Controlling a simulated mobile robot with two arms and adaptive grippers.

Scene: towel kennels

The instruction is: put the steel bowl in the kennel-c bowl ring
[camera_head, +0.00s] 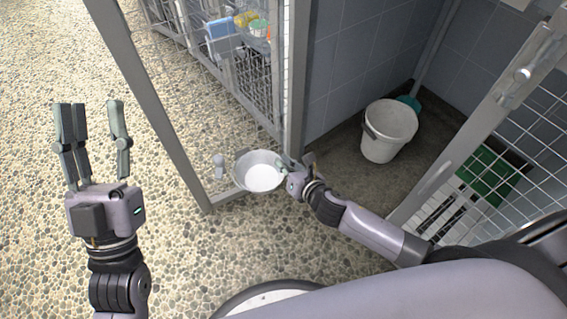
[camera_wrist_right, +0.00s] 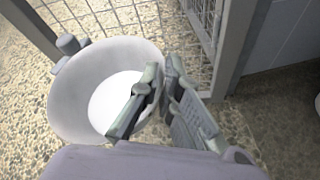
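The steel bowl (camera_head: 262,177) is a pale grey round bowl with a bright white bottom, beside the lower part of a mesh gate. It also shows in the right wrist view (camera_wrist_right: 75,90), open side up. My right gripper (camera_head: 283,170) is at its right rim. In the wrist view its fingers (camera_wrist_right: 160,78) straddle the rim, one inside and one outside, tips close together. My left gripper (camera_head: 96,112) is open and empty, at the left over the pebbled floor. I cannot make out the bowl ring; a small grey bracket shows at the bowl's far left edge.
A grey gate post (camera_head: 150,105) slants down left of the bowl, with a grey knob (camera_head: 218,160) near it. A white bucket (camera_head: 388,130) stands in the tiled kennel. A mesh door (camera_head: 475,135) is at the right. The pebbled floor at left is clear.

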